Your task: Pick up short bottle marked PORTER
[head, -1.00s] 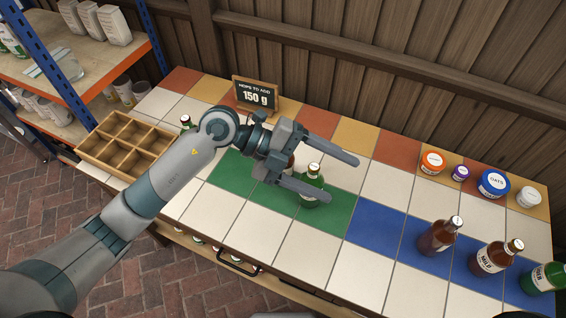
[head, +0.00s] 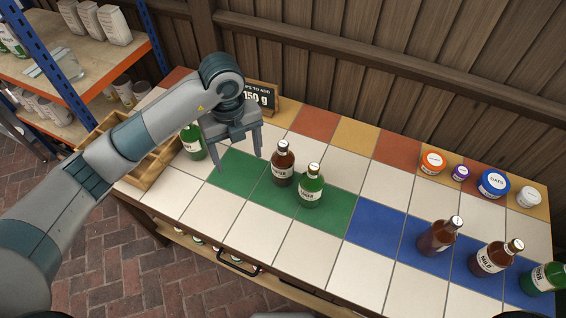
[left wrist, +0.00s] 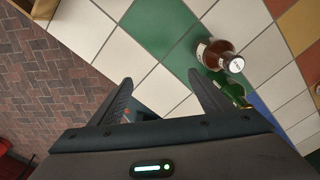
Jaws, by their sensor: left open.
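A brown bottle (head: 283,166) with a white label stands upright on the green tiles; its label seems to end in "TER", but I cannot read it fully. A green bottle (head: 311,188) stands close to its right. My left gripper (head: 240,161) is open and empty, fingers pointing down, to the left of the brown bottle and apart from it. In the left wrist view the brown bottle (left wrist: 217,54) and the green bottle (left wrist: 233,91) are beyond the right finger, outside the gap of the left gripper (left wrist: 160,82). My right gripper is not in view.
Another green bottle (head: 194,143) stands left of my gripper, near the wooden divided crate (head: 150,180), partly hidden by my arm. A sign (head: 266,98) stands behind. Several bottles stand at the blue tiles (head: 374,222); lidded tubs (head: 493,184) line the back right.

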